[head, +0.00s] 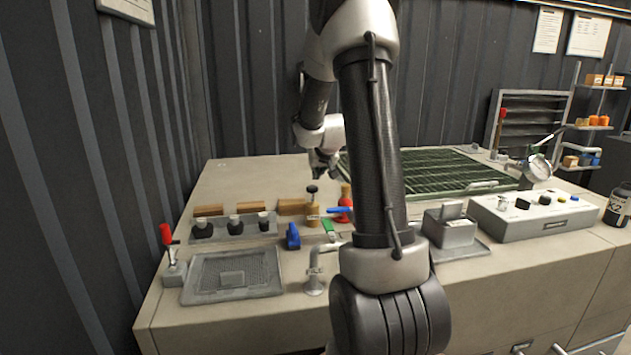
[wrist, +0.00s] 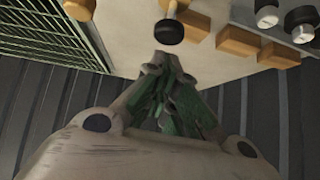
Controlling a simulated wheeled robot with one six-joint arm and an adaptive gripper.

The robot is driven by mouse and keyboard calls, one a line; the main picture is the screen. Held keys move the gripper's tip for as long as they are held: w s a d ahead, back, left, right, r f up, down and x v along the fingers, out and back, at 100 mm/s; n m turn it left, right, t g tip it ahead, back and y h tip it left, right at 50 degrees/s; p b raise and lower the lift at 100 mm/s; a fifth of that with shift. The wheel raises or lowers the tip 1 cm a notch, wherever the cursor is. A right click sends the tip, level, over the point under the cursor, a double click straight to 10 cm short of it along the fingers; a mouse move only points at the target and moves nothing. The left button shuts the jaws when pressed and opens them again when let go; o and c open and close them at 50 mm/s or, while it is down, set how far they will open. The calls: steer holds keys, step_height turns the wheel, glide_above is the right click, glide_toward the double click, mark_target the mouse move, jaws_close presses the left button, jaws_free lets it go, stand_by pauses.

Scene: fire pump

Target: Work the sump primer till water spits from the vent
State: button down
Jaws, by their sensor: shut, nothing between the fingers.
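A tan post with a black knob (head: 312,203) stands upright on the bench left of my arm; it looks like a plunger primer, but I read no label on it. Its black knob (wrist: 169,32) shows in the wrist view just beyond my fingertips. My gripper (head: 325,163) is shut and empty, behind the post in the head view and apart from the knob. In the wrist view my gripper (wrist: 162,65) has its fingers together. A grey bent pipe (head: 315,270) stands in front, partly behind my arm. I see no water at it.
A red-handled lever (head: 168,247) stands by a grey drain tray (head: 232,276). A green grating (head: 450,172) and control box (head: 535,215) lie right. The back left is clear.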

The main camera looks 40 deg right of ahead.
steer(key=v, duration=0.6)
stand_by(0.7)
steer(key=shift+r, duration=1.6)
steer(key=shift+d, duration=0.1)
